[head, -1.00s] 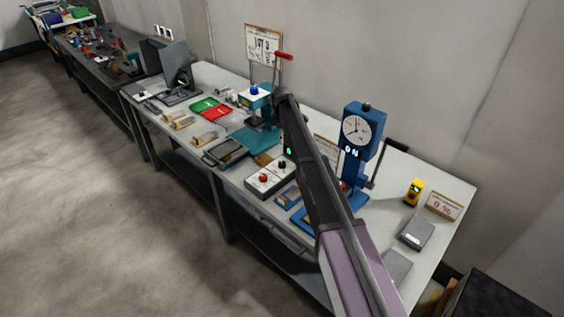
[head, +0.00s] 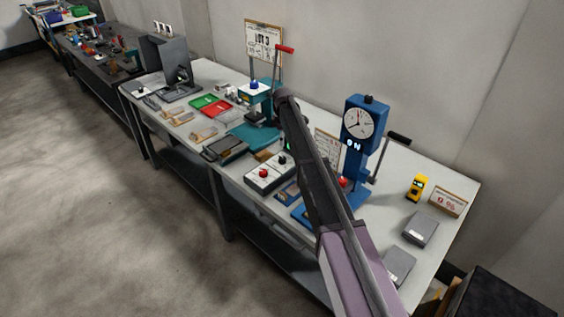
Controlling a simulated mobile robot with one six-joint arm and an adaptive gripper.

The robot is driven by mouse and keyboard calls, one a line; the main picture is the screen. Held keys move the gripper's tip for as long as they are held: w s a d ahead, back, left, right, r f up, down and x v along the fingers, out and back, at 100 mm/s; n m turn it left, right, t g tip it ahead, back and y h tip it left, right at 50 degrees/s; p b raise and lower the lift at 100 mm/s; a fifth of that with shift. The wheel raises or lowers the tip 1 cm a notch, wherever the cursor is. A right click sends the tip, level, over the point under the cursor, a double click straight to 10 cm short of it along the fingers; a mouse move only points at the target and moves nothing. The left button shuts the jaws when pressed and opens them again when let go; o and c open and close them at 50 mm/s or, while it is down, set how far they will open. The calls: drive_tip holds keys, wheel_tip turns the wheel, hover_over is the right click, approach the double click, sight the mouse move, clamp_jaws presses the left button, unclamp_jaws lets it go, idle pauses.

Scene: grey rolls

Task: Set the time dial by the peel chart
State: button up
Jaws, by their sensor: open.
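A light control box (head: 270,171) sits on the bench with a red button (head: 262,173) and a black knob (head: 282,159) on its top. The knob may be the time dial; its marks are too small to read. A printed chart (head: 327,146) stands behind my arm, partly hidden, its text unreadable. A blue press (head: 357,150) with a round gauge (head: 358,121) and a lit display stands right of it. My arm rises from the lower right and bends above the bench near the control box. My gripper is hidden and cannot be made out.
A teal press (head: 262,110) with a red-tipped lever stands left of my arm, below a "LOT 3" board (head: 263,42). Red and green trays (head: 211,105) lie farther left. A yellow device (head: 418,187), a small sign (head: 448,201) and grey scale-like boxes (head: 420,229) occupy the right end.

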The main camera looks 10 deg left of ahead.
sight(282, 158)
drive_tip(key=shift+f+b, duration=4.9)
drive_tip(key=shift+f, duration=0.35)
drive_tip(key=c, duration=1.2)
